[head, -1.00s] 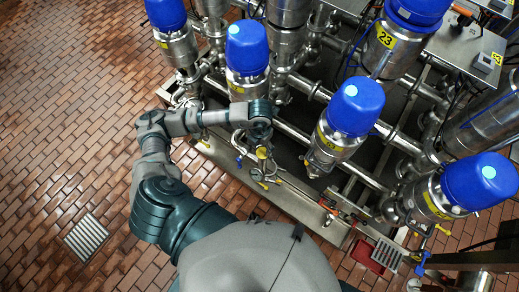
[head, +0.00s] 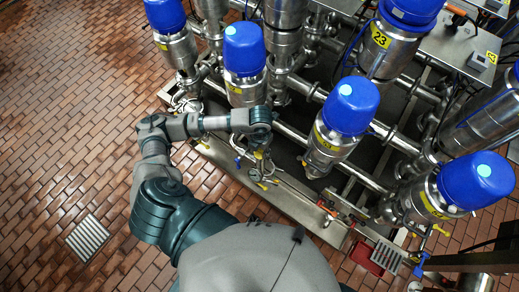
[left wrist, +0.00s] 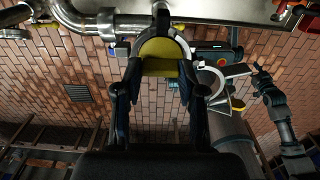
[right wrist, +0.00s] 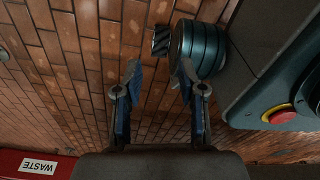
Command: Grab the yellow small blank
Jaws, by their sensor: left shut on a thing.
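The yellow small blank (left wrist: 160,58) is a rounded yellow piece with a pale rim behind it. It sits between the fingertips of my left gripper (left wrist: 160,70), which is shut on it. In the head view my left gripper (head: 262,164) hangs below the wrist, beside the pipework at the edge of the metal skid; the blank there is small and mostly hidden by the wrist. My right gripper (right wrist: 160,76) shows only in the right wrist view, with its fingers apart and nothing between them.
Blue-capped valves (head: 350,105) and steel pipes fill the skid (head: 290,200) beyond and to the right of my left arm. Small yellow and blue handles stand near the left gripper. A red WASTE container (right wrist: 35,164) shows in the right wrist view.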

